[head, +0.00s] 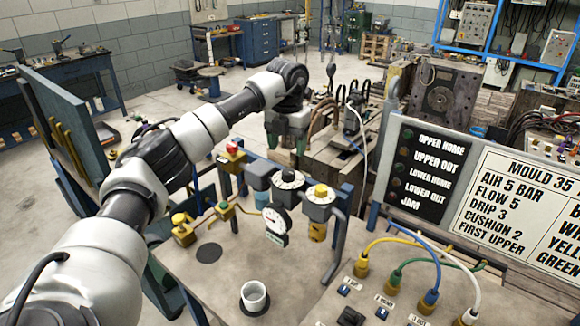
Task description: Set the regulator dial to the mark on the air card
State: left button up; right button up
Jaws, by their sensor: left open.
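A white card (520,205) on the right panel reads "MOULD 35, AIR 5 BAR, FLOW 5, DRIP 3, CUSHION 2, FIRST UPPER"; its right part is cut off. On the bench, a round dial with a black knob and a marked ring (288,180) stands behind a white pressure gauge (276,219). To its right is a similar dial with a yellow knob (320,192). The dial settings and gauge reading are too small to tell. My left gripper (288,149) is open, fingers down, above and beyond the black-knobbed dial, apart from it. My right gripper is out of view.
A red-topped valve (232,149) and yellow brass fittings (183,229) stand left of the dials. A white cup (253,296) sits at the bench front. Coloured hoses (405,242) loop at the right. The bench top between is clear.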

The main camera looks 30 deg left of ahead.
aim_at(288, 171)
pick_arm(q)
notch_tip(288, 171, down, 5)
jog(key=shift+f+p, duration=0.1)
jog(key=shift+p, duration=0.6)
jog(key=shift+w+f+p, duration=0.1)
jog(key=shift+f+p, duration=0.2)
jog(key=shift+f, duration=1.15)
jog(key=shift+c, duration=0.4)
jog(key=c, duration=0.9)
jog(key=shift+o, duration=0.2)
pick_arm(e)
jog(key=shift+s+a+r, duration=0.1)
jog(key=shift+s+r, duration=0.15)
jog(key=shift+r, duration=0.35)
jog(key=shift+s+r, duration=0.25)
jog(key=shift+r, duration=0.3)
